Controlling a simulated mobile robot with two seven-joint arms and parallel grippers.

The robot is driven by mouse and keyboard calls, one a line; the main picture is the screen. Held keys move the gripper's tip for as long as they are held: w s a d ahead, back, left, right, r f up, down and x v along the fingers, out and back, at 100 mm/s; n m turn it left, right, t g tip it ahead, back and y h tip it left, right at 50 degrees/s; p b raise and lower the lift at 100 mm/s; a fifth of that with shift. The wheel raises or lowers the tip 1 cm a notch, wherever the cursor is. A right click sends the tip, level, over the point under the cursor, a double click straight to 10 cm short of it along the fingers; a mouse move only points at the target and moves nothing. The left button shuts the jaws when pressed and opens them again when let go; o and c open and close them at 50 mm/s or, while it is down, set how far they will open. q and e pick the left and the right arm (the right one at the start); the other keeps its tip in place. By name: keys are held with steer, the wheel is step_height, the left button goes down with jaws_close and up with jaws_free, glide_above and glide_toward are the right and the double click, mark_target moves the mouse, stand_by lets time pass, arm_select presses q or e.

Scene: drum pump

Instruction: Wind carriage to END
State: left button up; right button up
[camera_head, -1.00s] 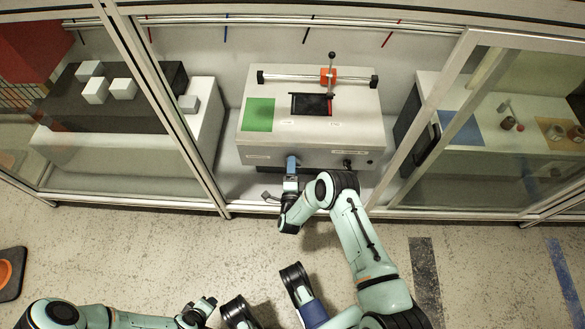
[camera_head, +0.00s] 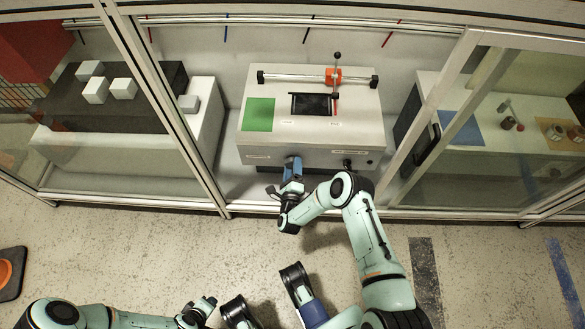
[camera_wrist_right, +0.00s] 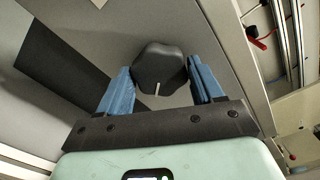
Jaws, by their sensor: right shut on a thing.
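The pump housing (camera_head: 352,135) is a white box behind the open gap in the glazed front. On its top, an orange carriage (camera_head: 333,76) sits on a silver rail (camera_head: 300,77), right of the middle and short of the rail's right end block (camera_head: 374,81). A dark rod with a ball top stands at the carriage. My right gripper (camera_head: 292,165) is at the housing's front. In the wrist view its blue fingers are shut on a black lobed knob (camera_wrist_right: 160,66) with a white mark. My left gripper (camera_head: 205,305) is low in the head view, away from the housing; its jaws are unclear.
A black slot (camera_head: 313,104) and a green patch (camera_head: 258,115) lie on the housing top; small labels there are unreadable. Frame posts (camera_head: 175,115) and a right-hand door (camera_head: 470,120) flank the gap. White cubes (camera_head: 96,90) stand at left.

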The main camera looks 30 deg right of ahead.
steer(key=shift+s+f, duration=0.1)
steer(key=o, duration=1)
steer(key=shift+o, duration=0.2)
arm_select(q)
steer(key=s+d+r+g+h+p, duration=0.1)
steer(key=s+d+r+g+p, duration=0.1)
steer(key=s+d+r+p, duration=0.3)
steer(key=s+r+p, duration=0.1)
steer(key=s+r, duration=0.2)
steer(key=s, duration=0.1)
steer(key=shift+m+g+h+p, duration=0.3)
steer(key=shift+m, duration=0.1)
arm_select(e)
steer(key=v, duration=1.3)
steer(key=shift+s, duration=0.15)
arm_select(q)
steer(key=shift+a, duration=0.1)
arm_select(e)
steer(key=shift+a, duration=0.1)
